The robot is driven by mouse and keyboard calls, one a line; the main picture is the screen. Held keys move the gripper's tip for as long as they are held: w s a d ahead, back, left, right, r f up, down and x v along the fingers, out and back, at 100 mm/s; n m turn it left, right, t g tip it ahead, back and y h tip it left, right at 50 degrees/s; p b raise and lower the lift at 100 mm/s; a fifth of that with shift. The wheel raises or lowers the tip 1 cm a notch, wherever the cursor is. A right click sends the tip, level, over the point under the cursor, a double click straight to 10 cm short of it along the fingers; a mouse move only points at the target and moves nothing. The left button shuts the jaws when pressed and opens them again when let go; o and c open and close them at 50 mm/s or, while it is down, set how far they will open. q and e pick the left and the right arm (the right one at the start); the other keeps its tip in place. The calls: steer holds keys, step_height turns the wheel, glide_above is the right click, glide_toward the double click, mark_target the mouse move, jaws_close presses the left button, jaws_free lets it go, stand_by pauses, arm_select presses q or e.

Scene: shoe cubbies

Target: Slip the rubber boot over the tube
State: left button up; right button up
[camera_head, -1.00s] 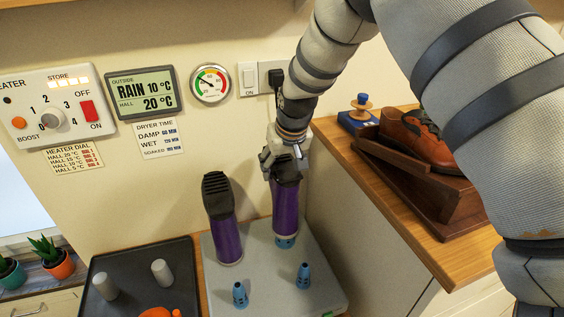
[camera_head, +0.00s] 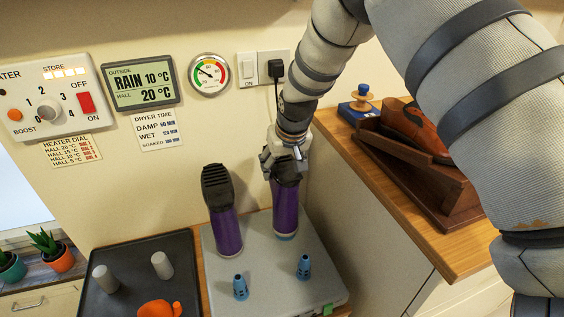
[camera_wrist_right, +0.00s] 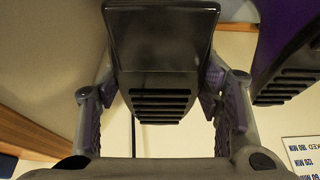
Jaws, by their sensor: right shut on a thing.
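My right gripper (camera_head: 285,165) is shut on a purple rubber boot (camera_head: 285,212), which hangs upside down with its black sole up. Its opening is over a blue tube at the back right of the grey dryer base (camera_head: 270,268); only a sliver of blue shows under the rim, the rest is hidden. In the right wrist view the boot's dark foot (camera_wrist_right: 160,50) sits between the fingers. A second purple boot (camera_head: 227,230) stands upside down to the left on the base. Two blue tubes, front left (camera_head: 240,288) and front right (camera_head: 304,267), are bare. My left gripper is not in view.
A dark tray (camera_head: 130,268) with two grey pegs and an orange thing lies left of the base. A wooden counter (camera_head: 440,235) with a brown shoe in a wooden stand is at right. The wall behind holds a heater panel (camera_head: 48,108) and a gauge.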

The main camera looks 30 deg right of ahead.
steer(key=shift+f, duration=1.25)
steer(key=o, duration=1.5)
steer(key=v, duration=1.2)
